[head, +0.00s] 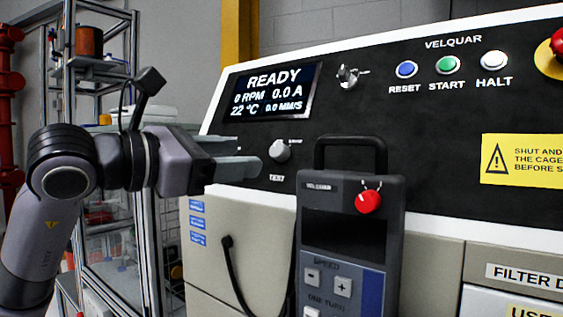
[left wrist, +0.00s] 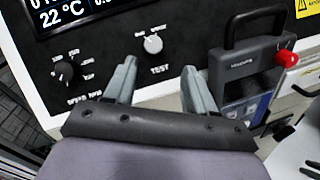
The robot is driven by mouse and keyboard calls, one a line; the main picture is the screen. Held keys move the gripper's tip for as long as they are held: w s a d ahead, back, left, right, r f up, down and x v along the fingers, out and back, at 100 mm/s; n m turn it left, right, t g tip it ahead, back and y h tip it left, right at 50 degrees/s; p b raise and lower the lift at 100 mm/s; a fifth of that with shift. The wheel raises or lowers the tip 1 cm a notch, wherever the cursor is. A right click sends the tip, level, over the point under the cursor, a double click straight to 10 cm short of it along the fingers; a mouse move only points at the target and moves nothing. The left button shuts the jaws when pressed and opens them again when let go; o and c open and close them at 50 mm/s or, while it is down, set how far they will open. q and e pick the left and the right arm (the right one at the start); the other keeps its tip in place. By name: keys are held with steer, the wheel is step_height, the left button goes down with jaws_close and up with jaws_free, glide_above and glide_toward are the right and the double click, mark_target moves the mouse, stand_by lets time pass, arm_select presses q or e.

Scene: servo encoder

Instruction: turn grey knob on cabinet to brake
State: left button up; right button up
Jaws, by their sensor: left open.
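The grey knob (head: 280,151) sits on the black cabinet panel (head: 400,130), below the READY display, with the word TEST under it. A small label at its upper right is too blurred to read for certain. I cannot tell exactly where the knob points. My left gripper (head: 254,157) is open and empty just left of the knob in the head view. In the left wrist view the knob (left wrist: 153,44) shows beyond and between the two fingertips (left wrist: 160,67), with no finger touching it. My right gripper is not in view.
A handheld pendant (head: 350,230) with a handle and red knob (head: 368,202) stands close right of the grey knob. A black knob (left wrist: 65,71) is on the panel to its left. A toggle switch (head: 347,76) is above. Shelving (head: 100,70) stands at left.

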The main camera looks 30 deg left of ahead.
mark_target(275, 151)
arm_select(q)
steer(key=x, duration=0.2)
steer(key=p+x, duration=0.1)
steer(key=x, duration=0.3)
steer(key=shift+w+a+r, duration=0.2)
steer(key=shift+w+r, duration=0.15)
steer(key=shift+w, duration=0.1)
jaws_close()
